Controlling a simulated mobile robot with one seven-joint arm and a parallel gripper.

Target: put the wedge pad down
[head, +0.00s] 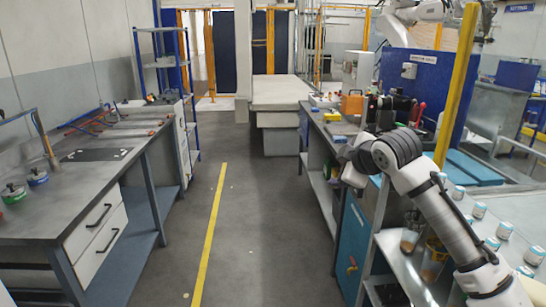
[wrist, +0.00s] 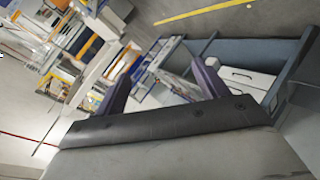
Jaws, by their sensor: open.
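My gripper (wrist: 164,82) shows in the wrist view with its two dark fingers well apart and nothing visible between them. In the head view my arm reaches up from the lower right and bends beside the right-hand bench; the fingertips cannot be made out there. I cannot pick out the wedge pad with certainty in either view. The wrist view is tilted and shows a bench frame and white drawers (wrist: 246,78) beyond the fingers.
The left workbench (head: 60,205) carries a dark flat mat (head: 95,155), small green (head: 13,194) and blue (head: 37,177) items and red-handled tools. The right bench (head: 318,119) holds an orange case (head: 352,104). A yellow post (head: 458,85) stands by my arm. The aisle floor (head: 255,225) is clear.

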